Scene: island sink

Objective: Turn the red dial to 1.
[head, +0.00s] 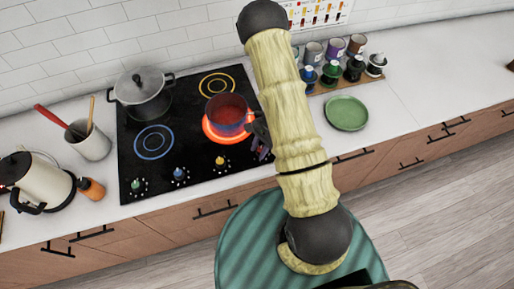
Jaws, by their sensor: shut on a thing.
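The black cooktop (190,150) carries a row of dials along its front edge: green (137,185), blue (180,176) and yellow (220,162). My gripper (262,152) is at the right end of this row, where the red dial sits, and is shut on it. The gripper and my arm hide the red dial almost wholly, so its pointer and numbers cannot be read.
A utensil crock (92,142) and a kettle (42,184) stand to the left. Several jars on a wooden tray (372,83) and a green plate (346,112) lie to the right of my arm.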

